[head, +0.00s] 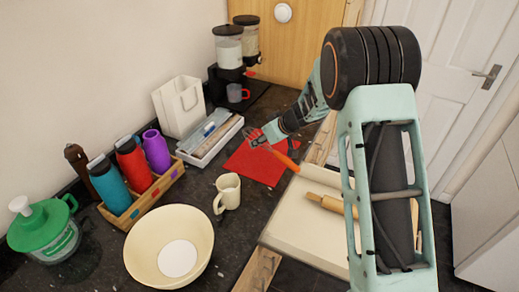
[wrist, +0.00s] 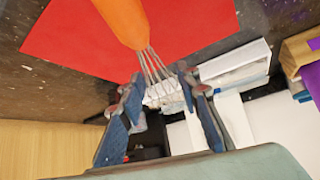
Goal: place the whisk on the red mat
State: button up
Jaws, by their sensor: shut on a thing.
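The whisk has an orange handle (head: 284,158) and thin metal wires. In the wrist view its handle (wrist: 122,18) points away from my gripper and overlaps the red mat. My gripper (head: 262,139) is shut on the wire end of the whisk; its fingers (wrist: 166,100) sit on both sides of the wires in the wrist view. The red mat (head: 248,166) lies flat on the dark counter, partly hidden by the whisk and gripper. It also shows in the wrist view (wrist: 70,42). The whisk appears over the mat; I cannot tell how high.
A cream mug (head: 228,191), a bowl (head: 140,248) and a bottle crate (head: 150,198) are nearer. A rolling pin (head: 325,203) lies right.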

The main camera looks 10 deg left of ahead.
aim_at(259, 155)
jog(key=shift+x, duration=0.8)
jog(key=shift+w+d+f+b, duration=0.15)
jog(key=shift+f+b, duration=0.4)
jog(key=shift+f, duration=1)
jog(key=shift+f, duration=0.15)
jog(key=o, duration=1.2)
jog(key=shift+c, duration=0.2)
jog(key=shift+r, duration=0.25)
jog(key=p+v, duration=0.1)
jog(key=v, duration=1)
jog(key=shift+s+d+r+p, duration=0.2)
jog(key=shift+s+d+p, duration=0.05)
jog(key=shift+s+p, duration=0.05)
